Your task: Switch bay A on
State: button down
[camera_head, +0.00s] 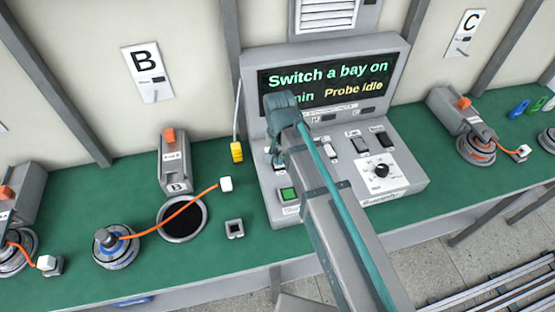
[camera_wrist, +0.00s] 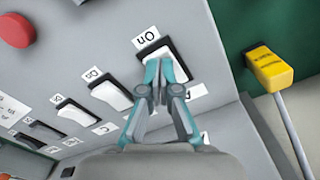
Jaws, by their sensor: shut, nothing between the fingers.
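The console (camera_head: 408,163) stands on the green bench, and its screen (camera_head: 330,78) reads "Switch a bay on" and "Probe idle". In the wrist view my gripper (camera_wrist: 166,72) is shut and empty. Its teal fingertips are over the rocker switch (camera_wrist: 175,48) at the end of the row nearest the yellow probe. They overlap the rocker's white face; I cannot tell whether they touch it. A label (camera_wrist: 147,37) reading "On" is beside it. The label on its other side is partly hidden, so its letter is unclear. In the head view my arm hides the fingertips.
More rocker switches (camera_wrist: 112,95) line the panel, with a red button (camera_wrist: 17,30). The yellow probe (camera_head: 237,151) stands left of the console. A green button (camera_head: 288,194) and a knob (camera_head: 381,170) are on the panel. An orange cable (camera_head: 170,222) crosses the bench.

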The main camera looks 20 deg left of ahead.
jog(key=shift+f, duration=0.45)
jog(key=shift+r, duration=0.15)
jog(key=shift+r+p, duration=2.4)
jog(key=shift+r, duration=1)
